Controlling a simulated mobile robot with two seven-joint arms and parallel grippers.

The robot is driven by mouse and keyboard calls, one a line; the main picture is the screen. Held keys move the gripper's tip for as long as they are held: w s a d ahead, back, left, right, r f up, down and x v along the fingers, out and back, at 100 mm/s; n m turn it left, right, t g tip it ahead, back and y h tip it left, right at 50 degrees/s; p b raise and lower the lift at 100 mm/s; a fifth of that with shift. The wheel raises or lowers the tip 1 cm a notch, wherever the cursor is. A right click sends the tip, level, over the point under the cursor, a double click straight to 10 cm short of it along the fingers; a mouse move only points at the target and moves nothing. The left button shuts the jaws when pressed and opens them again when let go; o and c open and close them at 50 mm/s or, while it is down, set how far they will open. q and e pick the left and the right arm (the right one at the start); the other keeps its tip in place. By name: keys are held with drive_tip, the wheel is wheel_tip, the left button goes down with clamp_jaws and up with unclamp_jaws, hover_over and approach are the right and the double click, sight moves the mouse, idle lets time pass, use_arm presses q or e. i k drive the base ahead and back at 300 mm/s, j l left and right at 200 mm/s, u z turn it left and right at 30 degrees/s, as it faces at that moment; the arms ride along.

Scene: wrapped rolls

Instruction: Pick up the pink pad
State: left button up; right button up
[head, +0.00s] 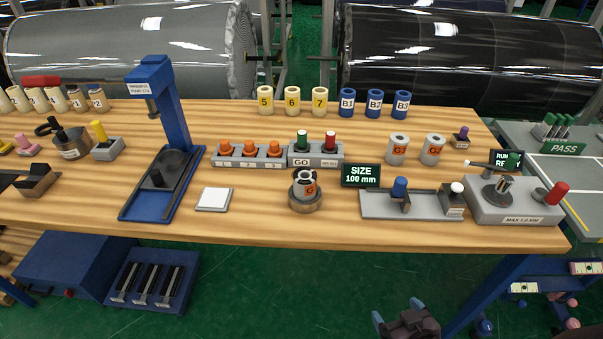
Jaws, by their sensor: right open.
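A small pink piece (27,142) with a knob-like top sits on a pale base at the far left of the wooden table; it is the pink thing on the tabletop that best fits the pad. My right gripper (398,311) is at the bottom, right of centre, in front of the table's near edge. Its two pale blue fingertips are spread apart with nothing between them. It is far from the pink piece, which is across the table to the left. My left gripper is not in view.
A blue press (172,110) stands between the pink piece and the table's middle. A dark round pot (72,146) and a yellow-handled block (105,146) sit close right of the pink piece. A white square pad (214,199) lies near the front edge.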

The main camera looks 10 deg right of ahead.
sight(28, 148)
drive_tip(key=i+j+z, duration=0.2)
drive_tip(key=j, duration=1.8)
drive_tip(key=k+l, duration=0.05)
drive_tip(key=k, duration=0.1)
